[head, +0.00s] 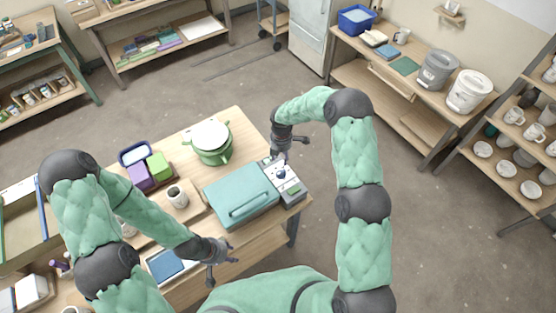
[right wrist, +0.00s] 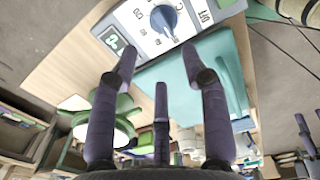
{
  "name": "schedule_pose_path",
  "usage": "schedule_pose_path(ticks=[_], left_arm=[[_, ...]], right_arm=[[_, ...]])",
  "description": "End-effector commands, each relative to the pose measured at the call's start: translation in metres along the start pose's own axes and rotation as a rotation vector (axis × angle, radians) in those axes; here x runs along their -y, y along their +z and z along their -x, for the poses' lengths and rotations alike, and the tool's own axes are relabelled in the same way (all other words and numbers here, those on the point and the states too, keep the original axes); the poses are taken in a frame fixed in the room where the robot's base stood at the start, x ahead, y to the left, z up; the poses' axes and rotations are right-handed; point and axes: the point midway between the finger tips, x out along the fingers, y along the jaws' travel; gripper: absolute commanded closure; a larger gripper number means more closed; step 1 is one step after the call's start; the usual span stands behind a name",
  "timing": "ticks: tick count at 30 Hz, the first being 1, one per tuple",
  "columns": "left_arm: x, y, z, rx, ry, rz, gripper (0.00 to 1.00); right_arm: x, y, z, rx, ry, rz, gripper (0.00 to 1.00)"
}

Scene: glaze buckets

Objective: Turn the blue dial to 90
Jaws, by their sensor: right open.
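The blue dial (head: 281,173) sits on the pale control panel at the right end of the teal lidded box (head: 241,196). In the right wrist view the dial (right wrist: 164,18) is at the top, with a white pointer mark and printed markings around it. A small lit display (right wrist: 113,41) is beside it, its reading too small to be sure of. My right gripper (head: 291,146) is just behind and above the panel; its open, empty fingers (right wrist: 159,54) point toward the dial, apart from it. My left gripper (head: 223,270) is open and empty near the table's front edge.
A green pot (head: 211,142) stands behind the teal box. A cup (head: 177,195) on a wooden tray and purple and green blocks (head: 158,166) are to the left. A blue-covered tablet-like item (head: 165,264) lies near my left gripper. Floor is clear right of the table.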

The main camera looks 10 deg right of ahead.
Motion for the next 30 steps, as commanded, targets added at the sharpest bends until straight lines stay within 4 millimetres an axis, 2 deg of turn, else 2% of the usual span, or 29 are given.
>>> schedule_pose_path(ticks=[5, 18, 24, 30], left_arm=[[-0.001, 0.001, 0.002, 0.002, 0.0, 0.0, 0.6], [-0.004, 0.001, 0.012, 0.001, 0.0, 0.0, 0.6], [-0.005, 0.001, 0.015, 0.001, 0.0, 0.0, 0.6], [-0.005, 0.001, 0.015, 0.001, 0.0, 0.0, 0.6]], right_arm=[[0.001, 0.0, -0.015, 0.001, -0.005, 0.008, 0.54], [0.001, 0.0, -0.084, 0.0, -0.004, 0.004, 0.54], [0.0, 0.0, -0.101, 0.001, -0.001, 0.004, 0.54], [0.0, 0.0, -0.108, 0.001, -0.001, 0.005, 0.54]])
